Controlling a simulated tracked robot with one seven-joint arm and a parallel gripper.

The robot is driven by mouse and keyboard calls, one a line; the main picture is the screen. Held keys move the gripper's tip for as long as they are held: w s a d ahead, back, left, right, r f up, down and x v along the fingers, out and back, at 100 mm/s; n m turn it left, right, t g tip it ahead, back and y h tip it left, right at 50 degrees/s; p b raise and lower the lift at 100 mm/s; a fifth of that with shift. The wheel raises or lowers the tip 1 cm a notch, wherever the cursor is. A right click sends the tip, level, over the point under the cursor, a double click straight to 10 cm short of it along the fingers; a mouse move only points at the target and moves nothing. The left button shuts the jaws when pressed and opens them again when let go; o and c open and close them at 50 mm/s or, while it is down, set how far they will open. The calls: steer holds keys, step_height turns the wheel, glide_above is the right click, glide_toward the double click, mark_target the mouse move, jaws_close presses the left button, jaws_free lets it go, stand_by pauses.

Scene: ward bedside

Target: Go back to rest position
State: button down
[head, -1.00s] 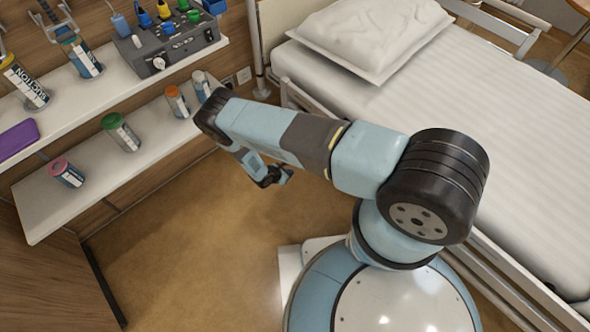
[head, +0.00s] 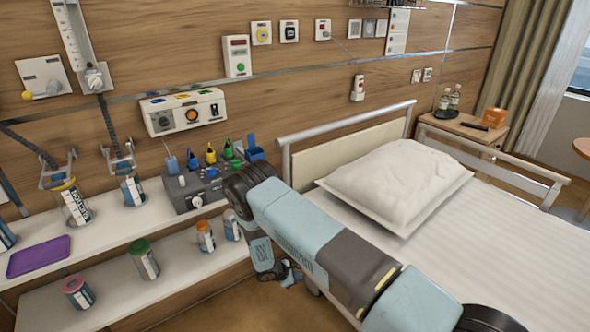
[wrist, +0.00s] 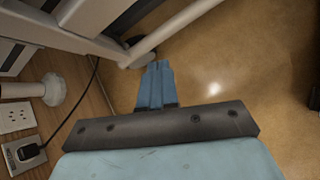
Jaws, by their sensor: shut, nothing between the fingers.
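My gripper (head: 290,274) is low at the end of my folded arm, beside the bed's near side and right of the lower shelf. In the wrist view my gripper (wrist: 156,84) shows as blue fingers pressed together, shut and empty. It points down over bare brown floor. My upper arm crosses the lower middle of the head view and hides part of the bed's side.
The bed (head: 480,240) with a white pillow (head: 395,185) stands right. The lower shelf (head: 165,290) holds several capped jars. A bed leg (wrist: 180,32) is close to the gripper.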

steer(key=w+d+r+m+g, duration=0.1)
steer(key=w+d+r+m, duration=0.15)
steer(key=r, duration=0.95)
steer(key=w+d+r+m+y, duration=0.1)
steer(key=d+r+m, duration=0.15)
steer(key=r, duration=1.05)
steer(key=w+d+r+m+g, duration=0.15)
steer(key=r+m, duration=0.25)
steer(key=r, duration=0.8)
steer(key=s+d+r+m+y, duration=0.1)
steer(key=s+d+r+m, duration=0.15)
steer(key=r, duration=0.45)
steer(key=s+d+r+m+y, duration=0.1)
steer(key=s+d+r, duration=0.3)
steer(key=r, duration=0.3)
steer(key=s+d+r+m+y, duration=0.1)
steer(key=s+d+r, duration=0.2)
steer(key=r, duration=0.5)
steer(key=s+d+r+m+t+y, duration=0.1)
steer(key=s+r, duration=0.3)
steer(key=s, duration=0.5)
steer(key=s+d+r+m+t+y, duration=0.1)
steer(key=s+d+r+m, duration=0.2)
steer(key=s, duration=0.7)
steer(key=s+d+r+m+t+y, duration=0.1)
steer(key=s+d+r+m+t, duration=0.1)
steer(key=s+r, duration=0.4)
steer(key=s, duration=0.3)
steer(key=shift+s+r+m, duration=0.35)
steer(key=shift+s, duration=0.05)
